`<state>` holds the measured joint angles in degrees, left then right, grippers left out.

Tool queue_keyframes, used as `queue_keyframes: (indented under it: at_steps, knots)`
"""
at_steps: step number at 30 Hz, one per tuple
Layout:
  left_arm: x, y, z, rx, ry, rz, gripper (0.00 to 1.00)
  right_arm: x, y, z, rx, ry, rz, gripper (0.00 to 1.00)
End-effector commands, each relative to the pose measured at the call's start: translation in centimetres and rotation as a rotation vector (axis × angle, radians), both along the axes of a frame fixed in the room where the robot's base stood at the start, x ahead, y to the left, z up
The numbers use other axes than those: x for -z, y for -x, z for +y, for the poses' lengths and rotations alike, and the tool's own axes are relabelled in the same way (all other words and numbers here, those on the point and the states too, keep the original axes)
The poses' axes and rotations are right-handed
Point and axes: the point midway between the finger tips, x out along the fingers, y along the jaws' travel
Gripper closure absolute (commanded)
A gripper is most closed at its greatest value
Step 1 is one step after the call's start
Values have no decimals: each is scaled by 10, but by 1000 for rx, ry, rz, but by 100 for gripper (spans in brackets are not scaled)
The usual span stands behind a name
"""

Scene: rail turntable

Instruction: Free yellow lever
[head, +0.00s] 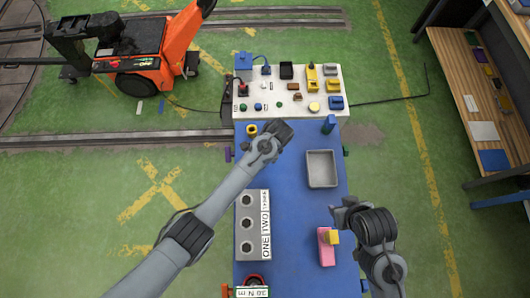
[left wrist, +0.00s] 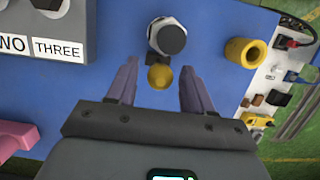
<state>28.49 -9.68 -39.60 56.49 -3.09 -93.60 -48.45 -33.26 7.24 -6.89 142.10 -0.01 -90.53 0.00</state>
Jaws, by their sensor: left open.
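A yellow ball-shaped knob (left wrist: 160,77), which looks like the yellow lever's end, shows in the left wrist view. It is joined by a short dark piece to a round black knob (left wrist: 172,39) with a pale collar. My left gripper (left wrist: 158,88) is open, with one finger on each side of the yellow knob and visible gaps to both. In the head view my left gripper (head: 282,131) is over the far part of the blue table and hides the lever. My right gripper (head: 340,214) is near a pink block with a yellow top (head: 326,250); its jaws are unclear.
A yellow ring-shaped piece (left wrist: 245,52) stands right of the black knob. A grey tray (head: 321,183) and a labelled block with holes (head: 247,226) sit on the blue table (head: 290,215). A white panel with several controls (head: 285,112) adjoins the far end.

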Motion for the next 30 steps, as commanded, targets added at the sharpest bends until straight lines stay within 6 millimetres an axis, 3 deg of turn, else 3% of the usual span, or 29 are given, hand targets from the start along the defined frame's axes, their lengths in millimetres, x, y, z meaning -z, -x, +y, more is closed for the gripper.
queue_keyframes:
  at_steps: [3, 11, 30]
  knots:
    - [0, 0, 0, 0, 0, 0, 49, 0, 0, 0, 1, -1, 0, 57]
    - [0, 0, 0, 0, 0, 0, 88, 0, 0, 1, 4, -7, 0, 57]
    - [2, 0, -17, 2, 2, -1, 87, 6, 0, 2, 6, -8, 0, 57]
